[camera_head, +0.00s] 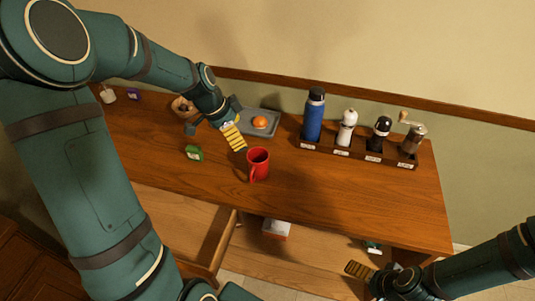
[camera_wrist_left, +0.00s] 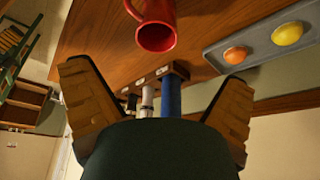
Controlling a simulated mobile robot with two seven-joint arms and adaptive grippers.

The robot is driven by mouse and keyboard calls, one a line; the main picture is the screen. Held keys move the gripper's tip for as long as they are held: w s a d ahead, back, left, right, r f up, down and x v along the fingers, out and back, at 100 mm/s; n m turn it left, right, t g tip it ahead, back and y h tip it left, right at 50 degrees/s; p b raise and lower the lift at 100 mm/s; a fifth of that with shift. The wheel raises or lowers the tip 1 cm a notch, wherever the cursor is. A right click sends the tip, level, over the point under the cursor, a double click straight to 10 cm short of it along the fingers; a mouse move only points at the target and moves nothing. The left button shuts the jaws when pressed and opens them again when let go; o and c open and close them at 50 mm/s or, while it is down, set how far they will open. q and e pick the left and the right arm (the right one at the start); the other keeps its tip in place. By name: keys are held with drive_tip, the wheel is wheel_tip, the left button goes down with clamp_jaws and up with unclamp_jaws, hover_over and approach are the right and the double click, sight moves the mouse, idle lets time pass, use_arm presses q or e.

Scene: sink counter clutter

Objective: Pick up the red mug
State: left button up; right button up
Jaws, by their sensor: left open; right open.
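The red mug (camera_head: 258,163) stands upright near the middle of the wooden counter, its handle toward the front. My left gripper (camera_head: 238,141) is open, just behind and to the left of the mug in the head view, with no visible contact. In the left wrist view the mug (camera_wrist_left: 156,28) shows beyond the gap between the two open fingers (camera_wrist_left: 158,105), and nothing is between them. My right gripper (camera_head: 364,271) is open and empty, low at the right, in front of the counter.
A grey tray (camera_head: 272,131) with an orange fruit (camera_head: 260,122) lies behind the mug. A dark rack (camera_head: 350,151) at the back right holds a blue bottle (camera_head: 314,115), a white bottle (camera_head: 347,127) and grinders. The counter's right front is clear.

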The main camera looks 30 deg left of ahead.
use_arm(q)
approach(257, 157)
drive_tip(key=s+d, duration=0.2)
drive_tip(key=shift+d+b+x, duration=0.2)
drive_tip(key=shift+b+x, duration=0.1)
drive_tip(key=shift+x, duration=2.95)
drive_tip(key=shift+w+r, duration=0.15)
drive_tip(key=shift+r, duration=0.05)
drive_tip(key=c, duration=1.2)
